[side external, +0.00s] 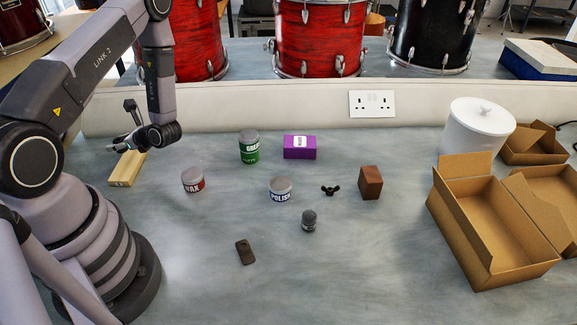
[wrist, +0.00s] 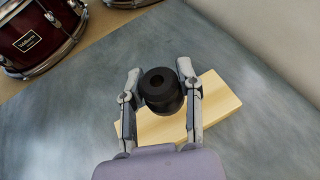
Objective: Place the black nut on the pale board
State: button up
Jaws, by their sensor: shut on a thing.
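The black nut (wrist: 161,89), a round dark piece with a hole in its top, is between the fingers of my gripper (wrist: 161,92) in the wrist view. My gripper is shut on it. The pale board (wrist: 215,104) lies behind and below the nut in that view, flat on the bench and set at an angle. In the side view my gripper (side external: 122,146) is over the far end of the pale board (side external: 124,177). The nut is hard to make out there. I cannot tell whether it touches the board.
Right of the board stand a wax tin (side external: 193,180), green tin (side external: 249,147), purple box (side external: 300,148), polish tin (side external: 280,190), black wing-shaped piece (side external: 331,190), brown block (side external: 371,183) and small dark-topped jar (side external: 309,221). A dark tag (side external: 245,252) lies in front. An open carton (side external: 493,275) is right.

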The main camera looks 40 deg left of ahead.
aim_at(126, 161)
jog(key=shift+f, duration=2.1)
jog(key=o, duration=0.9)
jog(key=shift+f, duration=0.1)
jog(key=shift+o, duration=0.2)
